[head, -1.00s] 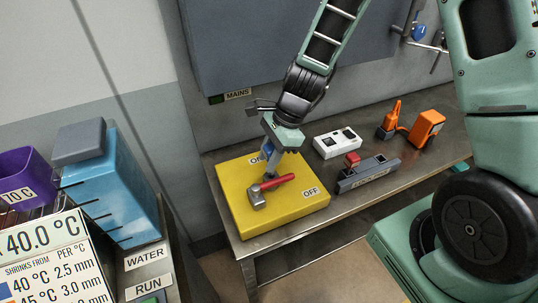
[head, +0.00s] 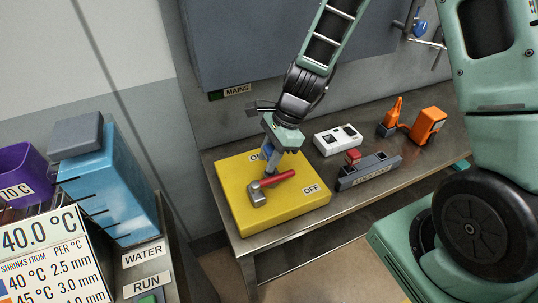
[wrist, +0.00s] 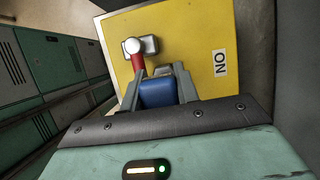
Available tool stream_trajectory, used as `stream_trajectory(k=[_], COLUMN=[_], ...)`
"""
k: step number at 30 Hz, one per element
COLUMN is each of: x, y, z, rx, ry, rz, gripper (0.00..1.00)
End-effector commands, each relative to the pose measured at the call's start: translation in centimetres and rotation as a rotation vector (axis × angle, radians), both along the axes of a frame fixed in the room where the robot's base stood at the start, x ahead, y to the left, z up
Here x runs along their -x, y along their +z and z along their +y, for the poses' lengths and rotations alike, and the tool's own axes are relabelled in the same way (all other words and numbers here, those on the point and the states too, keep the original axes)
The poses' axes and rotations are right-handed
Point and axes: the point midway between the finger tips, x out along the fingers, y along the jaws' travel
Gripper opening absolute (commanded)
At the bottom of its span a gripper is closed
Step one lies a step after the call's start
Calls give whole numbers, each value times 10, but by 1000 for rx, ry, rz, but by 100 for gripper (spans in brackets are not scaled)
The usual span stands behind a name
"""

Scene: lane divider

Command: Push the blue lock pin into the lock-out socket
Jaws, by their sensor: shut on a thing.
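My gripper (head: 270,162) points down over the yellow box (head: 296,205), close to its red lever. In the wrist view the two grey fingers (wrist: 160,92) are shut on the blue lock pin (wrist: 158,93). Only part of the pin shows, and its lower end is hidden. The red lever (head: 277,180) has a grey head and lies across the box between the ON and OFF labels. I cannot make out a socket in the box top under the gripper. A grey block (head: 368,173) with a blurred label and openings stands right of the box.
A red piece (head: 353,156) sits at the grey block. A white box (head: 338,140) and an orange tool (head: 425,125) stand further back on the metal bench (head: 300,233). A blue tank (head: 108,195) stands on the left bench. The wall is close behind.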

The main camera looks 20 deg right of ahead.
Motion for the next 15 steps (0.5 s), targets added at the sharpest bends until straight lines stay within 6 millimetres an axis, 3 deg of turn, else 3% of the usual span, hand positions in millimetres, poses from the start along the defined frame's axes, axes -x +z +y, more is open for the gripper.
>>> stream_trajectory(k=[15], x=[0], y=[-13], z=[0], rx=[0], ry=[0], rz=[-1], gripper=[6])
